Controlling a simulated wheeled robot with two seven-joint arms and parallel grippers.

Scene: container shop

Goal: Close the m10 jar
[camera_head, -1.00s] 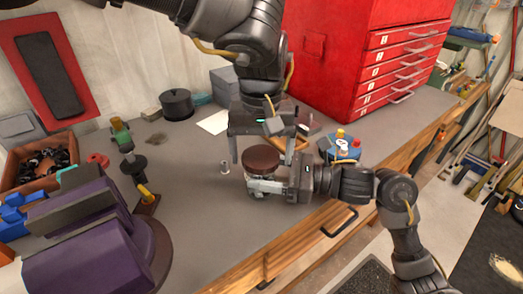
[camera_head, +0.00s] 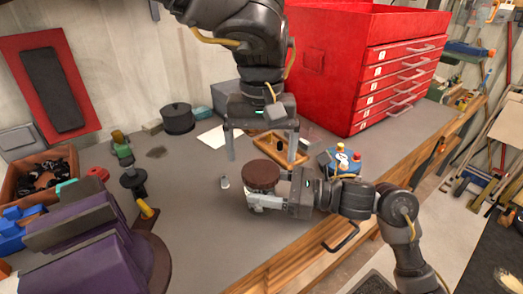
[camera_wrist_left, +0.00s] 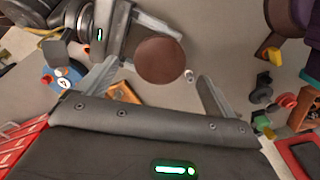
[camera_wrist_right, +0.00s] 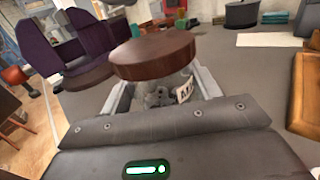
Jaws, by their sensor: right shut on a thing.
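A jar (camera_head: 258,199) with a round brown lid (camera_head: 262,173) on top is at the middle of the bench. My right gripper (camera_wrist_right: 162,88) is shut around the jar body just below the lid; fingers and lid hide much of the body. A white label (camera_wrist_right: 185,90) with dark letters partly shows in the right wrist view; I cannot read it fully. The lid looks level with the jar; I cannot tell how tightly it sits. My left gripper (camera_head: 261,150) is open, empty and apart from the lid, above and behind it.
A small metal piece (camera_head: 224,182) stands left of the jar. The bench middle is mostly clear.

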